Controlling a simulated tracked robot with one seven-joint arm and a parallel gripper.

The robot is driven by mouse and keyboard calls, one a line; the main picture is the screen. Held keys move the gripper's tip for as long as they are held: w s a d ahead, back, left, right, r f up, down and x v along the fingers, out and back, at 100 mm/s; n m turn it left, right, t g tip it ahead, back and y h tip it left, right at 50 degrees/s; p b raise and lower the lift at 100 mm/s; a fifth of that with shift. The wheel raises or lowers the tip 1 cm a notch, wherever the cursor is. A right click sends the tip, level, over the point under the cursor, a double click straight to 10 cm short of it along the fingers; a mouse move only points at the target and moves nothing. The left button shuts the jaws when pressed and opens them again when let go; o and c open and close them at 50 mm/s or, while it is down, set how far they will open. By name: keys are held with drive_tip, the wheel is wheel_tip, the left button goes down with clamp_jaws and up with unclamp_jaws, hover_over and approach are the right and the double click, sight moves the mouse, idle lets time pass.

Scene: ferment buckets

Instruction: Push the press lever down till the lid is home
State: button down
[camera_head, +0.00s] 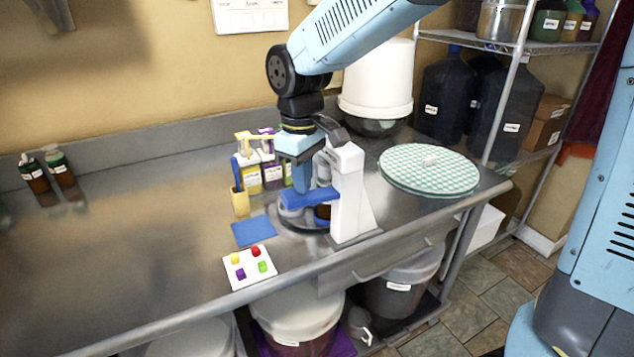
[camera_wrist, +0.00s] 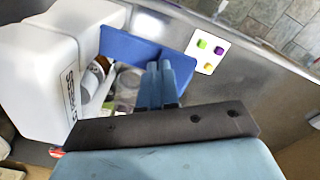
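The white press (camera_head: 347,190) stands on the steel counter, and its body also fills the left of the wrist view (camera_wrist: 35,75). Its blue lever (camera_head: 312,198) juts out to the left in the head view and shows as a blue plate in the wrist view (camera_wrist: 135,45). My gripper (camera_head: 301,188) points down just above the lever. Its blue fingers (camera_wrist: 160,68) are together with nothing between them. I cannot tell whether the tips touch the lever. A brown jar (camera_head: 323,212) is partly visible under the lever; its lid is mostly hidden.
A blue mat (camera_head: 254,231) and a white card with coloured squares (camera_head: 249,267) lie in front. A yellow cup (camera_head: 240,203) and bottles (camera_head: 272,173) stand left of the press. The left counter is mostly clear.

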drive_tip(key=shift+f, duration=1.6)
drive_tip(key=shift+r, duration=0.1)
